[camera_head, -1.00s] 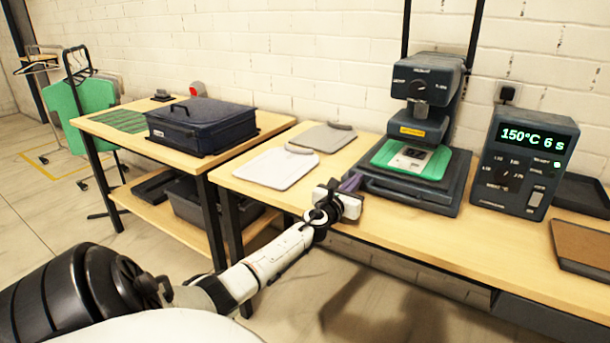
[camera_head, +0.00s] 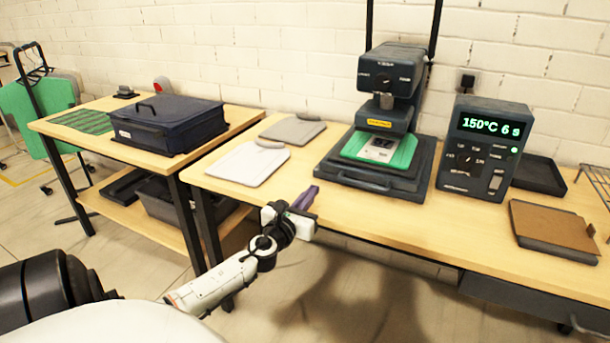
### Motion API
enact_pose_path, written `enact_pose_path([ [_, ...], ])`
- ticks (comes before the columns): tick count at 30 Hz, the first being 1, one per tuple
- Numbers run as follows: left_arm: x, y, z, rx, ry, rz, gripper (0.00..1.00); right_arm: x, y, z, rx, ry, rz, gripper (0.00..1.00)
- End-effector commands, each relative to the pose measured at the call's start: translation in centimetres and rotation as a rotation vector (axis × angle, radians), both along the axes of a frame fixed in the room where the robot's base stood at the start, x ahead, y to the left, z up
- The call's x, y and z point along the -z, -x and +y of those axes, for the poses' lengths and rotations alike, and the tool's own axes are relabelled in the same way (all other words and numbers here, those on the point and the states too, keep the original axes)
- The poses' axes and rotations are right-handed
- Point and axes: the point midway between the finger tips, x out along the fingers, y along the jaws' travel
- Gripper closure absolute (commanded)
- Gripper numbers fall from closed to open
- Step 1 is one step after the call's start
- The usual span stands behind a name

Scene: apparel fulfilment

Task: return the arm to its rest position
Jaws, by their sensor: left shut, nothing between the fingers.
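My left gripper (camera_head: 304,198) shows at the lower middle, at the front edge of the long wooden table (camera_head: 300,160). Its purple fingers are shut with nothing between them. They look clear of the heat press (camera_head: 385,110). My left arm comes in from the lower left. My right gripper is out of view.
The press holds a green piece (camera_head: 380,150) with a printed patch. A control box (camera_head: 485,148) reads 150°C 6 s. Two grey boards (camera_head: 248,163) lie left of the press. A dark lidded bin (camera_head: 167,122) stands on the left table. A brown-topped board (camera_head: 553,230) lies at right.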

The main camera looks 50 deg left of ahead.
Motion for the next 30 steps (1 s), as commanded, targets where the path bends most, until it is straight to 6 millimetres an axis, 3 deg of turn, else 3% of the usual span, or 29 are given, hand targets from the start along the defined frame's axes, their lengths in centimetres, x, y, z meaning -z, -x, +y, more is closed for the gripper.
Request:
enact_pose_path([
  [6, 0.1, 1.9, -0.9, 0.000, 0.001, 0.001, 1.00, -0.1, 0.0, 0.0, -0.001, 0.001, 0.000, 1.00],
  [17, 0.3, 2.5, -1.4, -0.009, 0.042, -0.013, 1.00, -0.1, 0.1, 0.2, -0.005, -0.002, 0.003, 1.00],
  [20, 1.0, 3.8, -2.8, -0.060, 0.246, -0.084, 1.00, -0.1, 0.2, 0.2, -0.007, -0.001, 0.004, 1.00],
  [23, 3.2, 6.7, -5.6, -0.185, 0.653, -0.203, 1.00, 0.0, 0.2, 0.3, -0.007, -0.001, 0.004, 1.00],
  [27, 8.5, 13.1, -12.0, -0.495, 1.334, -0.339, 1.00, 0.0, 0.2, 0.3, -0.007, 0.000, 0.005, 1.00],
  [30, 11.2, 17.3, -16.9, -0.729, 1.670, -0.377, 1.00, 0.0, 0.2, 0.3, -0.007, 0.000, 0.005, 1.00],
])
